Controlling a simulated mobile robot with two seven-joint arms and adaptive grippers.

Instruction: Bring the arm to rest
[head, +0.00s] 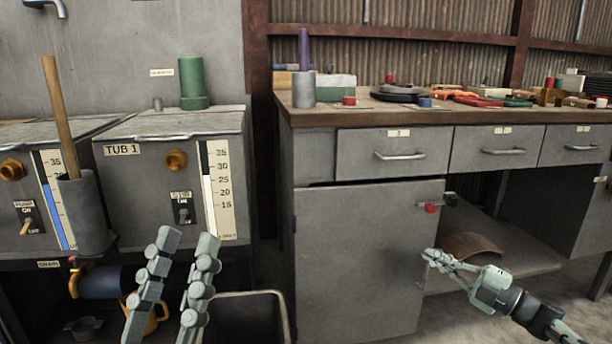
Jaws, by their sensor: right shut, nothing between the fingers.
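My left gripper (189,242) rises from the bottom edge in the head view, in front of the tub bench. Its two jointed grey fingers stand apart with an empty gap between them. The rest of the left arm is out of the frame. My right gripper (428,256) comes in from the lower right. Its fingers are shut together and empty, pointing left in front of the grey cabinet door (350,260). I cannot tell whether the tips touch the door.
The tub box (130,205) carries gauges and switches. A yellow jug (155,312) and a bent metal rail (250,293) lie low near my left gripper. The workbench top (440,116) holds tools. An open bay with a brown curved piece (468,246) lies behind my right gripper.

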